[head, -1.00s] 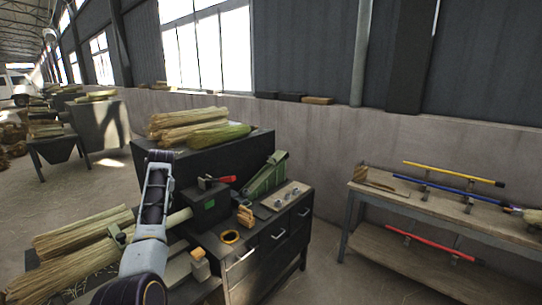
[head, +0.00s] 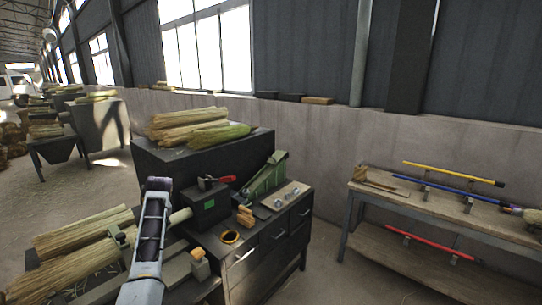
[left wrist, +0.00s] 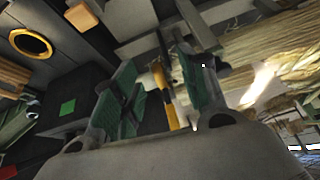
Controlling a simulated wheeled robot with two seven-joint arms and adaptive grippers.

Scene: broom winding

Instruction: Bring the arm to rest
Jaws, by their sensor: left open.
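My left arm comes in from the bottom left of the head view, over the workbench (head: 245,262). Its outer end, with the left gripper (head: 158,184), points up and away in front of the black box with a green square (head: 209,204). In the left wrist view the left gripper (left wrist: 163,88) has its two green-padded fingers spread apart. A thin yellow strip shows in the gap between them; I cannot tell how far beyond the fingers it lies. No held object is visible. My right gripper is not in view.
Straw bundles (head: 75,250) lie left of the arm. An orange ring (head: 230,237), wooden blocks (head: 245,215) and a green clamp-like device (head: 264,178) sit on the bench. A rack table with coloured handles (head: 430,200) stands right. Floor between is free.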

